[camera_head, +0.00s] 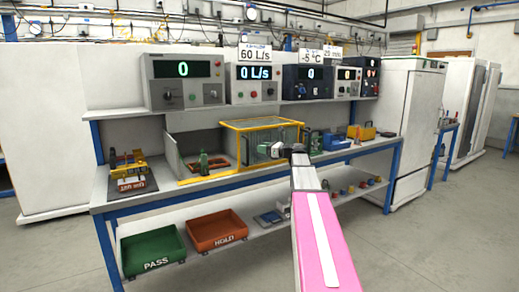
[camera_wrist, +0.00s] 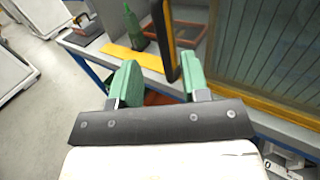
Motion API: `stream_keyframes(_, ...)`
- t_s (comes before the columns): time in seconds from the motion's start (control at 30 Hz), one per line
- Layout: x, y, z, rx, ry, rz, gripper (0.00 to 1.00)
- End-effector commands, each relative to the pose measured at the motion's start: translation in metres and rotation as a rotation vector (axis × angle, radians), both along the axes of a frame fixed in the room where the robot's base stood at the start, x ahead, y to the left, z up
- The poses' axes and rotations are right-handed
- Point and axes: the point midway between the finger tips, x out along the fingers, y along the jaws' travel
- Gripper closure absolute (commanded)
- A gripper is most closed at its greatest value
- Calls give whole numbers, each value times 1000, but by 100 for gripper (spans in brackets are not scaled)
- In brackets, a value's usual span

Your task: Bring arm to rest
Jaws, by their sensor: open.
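My arm, with a pink and white link, reaches forward from the lower right in the head view, and its dark end is in front of the yellow-framed enclosure (camera_head: 262,124). In the wrist view my gripper (camera_wrist: 160,85) has two green fingers spread apart with nothing held between them. A yellow and black bar of the enclosure (camera_wrist: 164,40) rises just beyond the fingers. Whether a finger touches it I cannot tell. A green bottle-like object (camera_head: 204,162) stands inside the grey-walled bay, and it also shows beyond the fingers in the wrist view (camera_wrist: 133,27).
The workbench (camera_head: 110,202) carries a device on a dark base (camera_head: 131,182) at the left. Instruments with displays (camera_head: 183,80) line the upper shelf. A green PASS bin (camera_head: 152,250) and a red HOLD bin (camera_head: 216,231) sit on the lower shelf. Open floor lies in front.

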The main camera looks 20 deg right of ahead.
Motion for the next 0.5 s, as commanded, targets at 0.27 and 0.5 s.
stream_keyframes(0.27,-1,1,-1,-4,0,1,58)
stream_keyframes(0.5,-30,43,-65,-254,-40,54,58)
